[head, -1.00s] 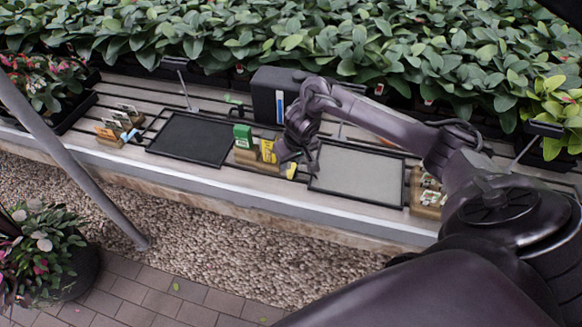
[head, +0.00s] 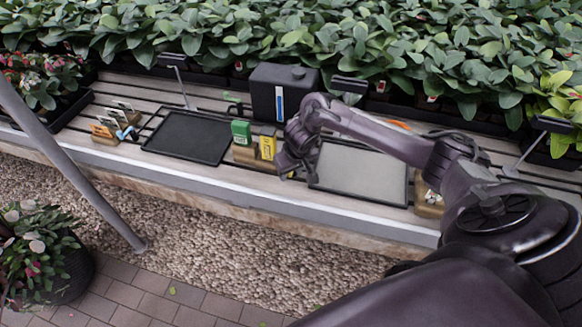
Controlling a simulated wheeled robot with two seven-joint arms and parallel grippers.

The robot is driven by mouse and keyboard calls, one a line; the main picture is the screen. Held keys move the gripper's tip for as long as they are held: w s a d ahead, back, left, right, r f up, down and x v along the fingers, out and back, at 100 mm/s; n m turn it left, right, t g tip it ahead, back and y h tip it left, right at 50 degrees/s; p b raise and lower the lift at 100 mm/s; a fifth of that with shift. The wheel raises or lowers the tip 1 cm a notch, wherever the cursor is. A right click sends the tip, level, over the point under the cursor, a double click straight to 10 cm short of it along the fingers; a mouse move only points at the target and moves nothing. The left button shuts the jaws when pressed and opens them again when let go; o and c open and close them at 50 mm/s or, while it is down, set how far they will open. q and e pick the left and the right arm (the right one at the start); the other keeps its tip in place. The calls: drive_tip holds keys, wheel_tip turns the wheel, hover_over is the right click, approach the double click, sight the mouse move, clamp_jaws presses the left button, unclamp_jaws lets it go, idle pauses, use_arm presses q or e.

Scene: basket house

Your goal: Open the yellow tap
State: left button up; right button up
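My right gripper (head: 297,168) hangs over the bench, between a wooden holder (head: 245,155) and a grey tray (head: 360,172). It points down; its fingertips are small and dark, so I cannot tell whether it is open or shut. A yellow box-like piece (head: 267,147) stands in the wooden holder just left of the gripper, beside a green one (head: 241,132). I cannot make out a yellow tap for certain; the gripper and forearm cover part of this area. A dark tank (head: 284,92) with a blue and white strip stands behind. My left gripper is not in view.
A black tray (head: 187,137) lies left of the holder. Another holder with orange and white cards (head: 104,131) stands further left. A slanted grey post (head: 70,160) crosses the left side. Dense leafy plants (head: 250,35) line the back. Gravel (head: 220,235) lies in front.

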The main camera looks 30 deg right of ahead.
drive_tip(key=shift+s+d+r, duration=0.1)
drive_tip(key=shift+s+d, duration=0.05)
drive_tip(key=shift+d, duration=1.25)
drive_tip(key=shift+s+d, duration=0.15)
drive_tip(key=shift+d, duration=2)
drive_tip(key=shift+a+p, duration=0.1)
drive_tip(key=shift+p, duration=0.25)
drive_tip(key=shift+a+p, duration=0.25)
drive_tip(key=shift+p, duration=0.2)
drive_tip(key=w+p+v, duration=0.1)
drive_tip(key=p+v, duration=0.5)
drive_tip(key=p, duration=0.2)
drive_tip(key=shift+w+r, duration=0.25)
drive_tip(key=shift+r, duration=0.25)
